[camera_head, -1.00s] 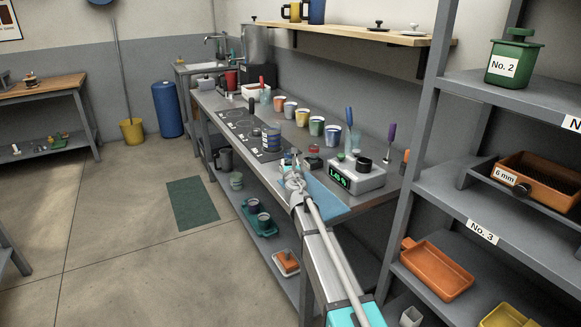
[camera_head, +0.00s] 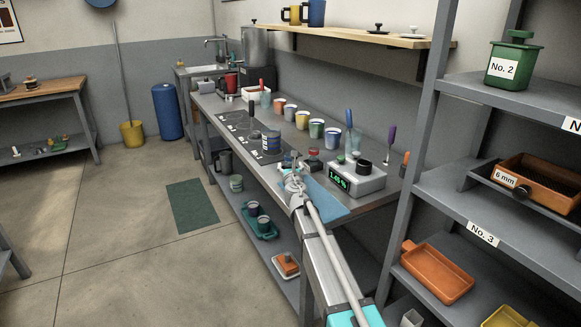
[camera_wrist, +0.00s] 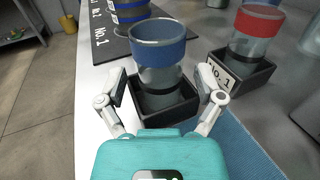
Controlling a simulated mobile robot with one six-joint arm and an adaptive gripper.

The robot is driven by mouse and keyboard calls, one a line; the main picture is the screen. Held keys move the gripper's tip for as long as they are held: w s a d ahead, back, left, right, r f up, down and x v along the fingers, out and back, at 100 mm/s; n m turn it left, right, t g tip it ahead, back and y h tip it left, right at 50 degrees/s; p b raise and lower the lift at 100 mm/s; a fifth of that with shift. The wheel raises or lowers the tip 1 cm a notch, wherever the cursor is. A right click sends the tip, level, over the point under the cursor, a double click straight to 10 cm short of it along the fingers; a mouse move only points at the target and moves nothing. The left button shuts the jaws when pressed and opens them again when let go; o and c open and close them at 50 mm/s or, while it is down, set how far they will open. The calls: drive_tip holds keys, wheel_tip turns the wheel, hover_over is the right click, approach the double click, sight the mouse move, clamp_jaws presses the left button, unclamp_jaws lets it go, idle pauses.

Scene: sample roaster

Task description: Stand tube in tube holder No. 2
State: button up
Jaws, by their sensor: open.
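In the wrist view a clear tube with a blue band (camera_wrist: 158,45) and dark contents stands in a small black square holder (camera_wrist: 168,120). Its lower end is inside the holder walls, and it looks about upright. No label shows on this holder from here. My gripper (camera_wrist: 164,98) is open, with one finger to each side of the holder and tube, apart from the tube. To the right, a red-banded tube (camera_wrist: 257,25) stands in another black holder labelled No. 1 (camera_wrist: 230,80). In the head view my gripper (camera_head: 293,182) is over the bench's near edge.
A blue mat (camera_head: 328,200) lies beside the holders. A box with a green display (camera_head: 355,178) stands to the right on the bench. Several coloured cups (camera_head: 316,128) line the back.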

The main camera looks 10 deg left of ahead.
drive_tip(key=shift+r, duration=0.2)
drive_tip(key=s, duration=0.4)
drive_tip(key=s+d, duration=0.1)
drive_tip(key=s, duration=0.3)
drive_tip(key=s+d, duration=0.1)
drive_tip(key=s, duration=0.2)
drive_tip(key=shift+s+d+f, duration=0.1)
drive_tip(key=shift+s+d, duration=0.1)
drive_tip(key=shift+s, duration=0.2)
drive_tip(key=shift+s, duration=0.15)
